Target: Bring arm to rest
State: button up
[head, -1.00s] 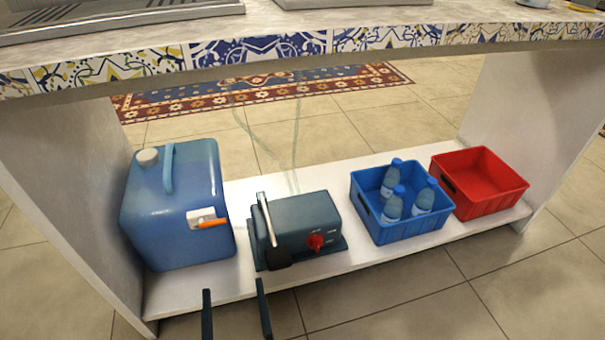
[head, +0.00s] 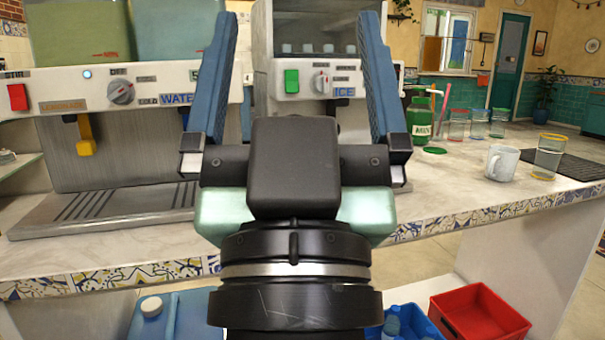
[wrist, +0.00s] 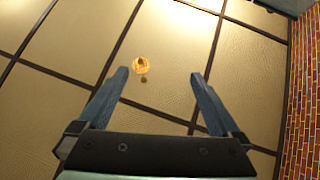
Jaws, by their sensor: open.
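My gripper (head: 294,30) is raised in the middle of the head view, in front of the counter and the drink machines. Its two blue fingers stand wide apart and point up, with nothing between them. In the wrist view my gripper (wrist: 158,78) is also open and empty.
The counter (head: 450,190) holds a water machine (head: 110,150), an ice machine (head: 310,85), a green bottle (head: 420,120), a white mug (head: 502,163) and several glasses. Below are a blue container (head: 165,318), a blue crate (head: 425,325) with bottles and a red crate (head: 480,315).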

notch_tip(320, 180, up, 41)
jog(key=s+p, duration=0.2)
jog(key=p, duration=3.6)
jog(key=shift+t, duration=0.3)
jog(key=shift+d+f, duration=0.1)
